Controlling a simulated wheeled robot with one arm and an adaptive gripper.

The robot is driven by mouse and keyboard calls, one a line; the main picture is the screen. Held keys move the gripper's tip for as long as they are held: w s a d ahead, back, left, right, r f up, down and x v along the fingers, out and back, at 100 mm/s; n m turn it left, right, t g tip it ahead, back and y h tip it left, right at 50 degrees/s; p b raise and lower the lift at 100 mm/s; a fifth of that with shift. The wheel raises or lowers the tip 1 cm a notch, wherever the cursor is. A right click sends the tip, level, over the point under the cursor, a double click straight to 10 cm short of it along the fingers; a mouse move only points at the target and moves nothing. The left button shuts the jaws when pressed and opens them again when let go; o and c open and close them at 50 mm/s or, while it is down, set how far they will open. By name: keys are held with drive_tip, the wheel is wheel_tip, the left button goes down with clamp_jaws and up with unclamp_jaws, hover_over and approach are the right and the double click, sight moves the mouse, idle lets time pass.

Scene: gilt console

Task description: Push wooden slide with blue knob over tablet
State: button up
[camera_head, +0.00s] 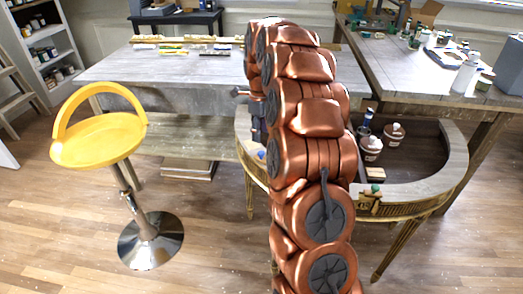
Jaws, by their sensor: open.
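The gilt console (455,165) has a curved grey wooden rim and a dark sunken top, and my copper arm covers its middle. A small blue knob (260,154) shows on the left part of the rim, just left of my arm. The wooden slide under it cannot be made out clearly. I see no tablet; the middle of the console is hidden by my arm. My gripper (258,132) is a dark shape partly behind my arm, a little above the blue knob in the picture. It is open, and I see nothing in it. Contact with the knob cannot be told.
Two white-and-brown pots (371,149) stand in the console's right part, near a small wooden block (368,173). A green knob (375,188) sits at the front rim. A yellow stool (100,138) stands left. Grey worktables (215,72) stand behind.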

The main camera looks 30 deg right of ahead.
sight(261, 153)
drive_tip(key=shift+d+f+p, duration=0.1)
drive_tip(key=shift+f+p, duration=0.75)
drive_tip(key=shift+f, duration=3.05)
clamp_jaws()
